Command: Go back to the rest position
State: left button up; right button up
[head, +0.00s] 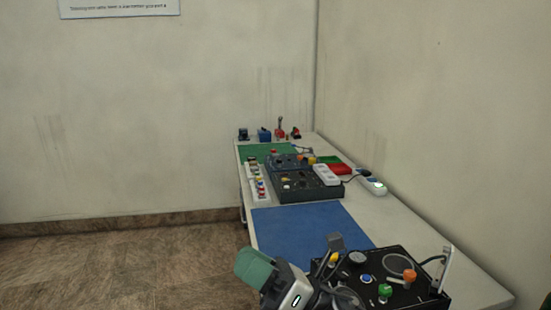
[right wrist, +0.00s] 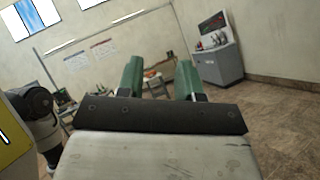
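My right gripper (head: 252,266) is at the bottom centre of the head view, at the table's near left edge. Its green fingers overlap in that view. In the right wrist view the two green fingers of the right gripper (right wrist: 158,72) stand apart with nothing held between them. It is open, beyond the front edge of the table (head: 460,278), beside the black panel (head: 405,262) with knobs and a gauge. My left gripper is not in view.
A blue mat (head: 310,228) lies bare on the table. Behind it stand a dark control box (head: 300,188), a button strip (head: 256,183) and a green mat (head: 262,150). A wall runs along the right. The floor (head: 110,268) at left is clear.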

jog(key=s+d+f+m+t+h, duration=0.1)
jog(key=d+f+m+t+h, duration=0.4)
jog(key=d+f+m+h, duration=0.9)
jog(key=s+d+f+m+t+h, duration=0.1)
jog(key=d+f+m+t+h, duration=0.5)
jog(key=m, duration=1.5)
jog(key=s+d+f+m+g+h, duration=0.2)
jog(key=s+f+m+g, duration=0.3)
jog(key=s, duration=0.5)
jog(key=s+d+f+m+g+h, duration=0.1)
jog(key=s+d+f+m+g, duration=0.2)
jog(key=s+f+g, duration=0.55)
notch_tip(320, 180, down, 27)
jog(key=s+b, duration=0.2)
jog(key=s, duration=0.1)
jog(key=s+d+f+g+b, duration=0.1)
jog(key=s+d+f+b, duration=0.1)
jog(key=s+f, duration=1.3)
notch_tip(320, 180, down, 2)
jog(key=shift+s+d+f, duration=0.1)
jog(key=shift+s+d, duration=0.15)
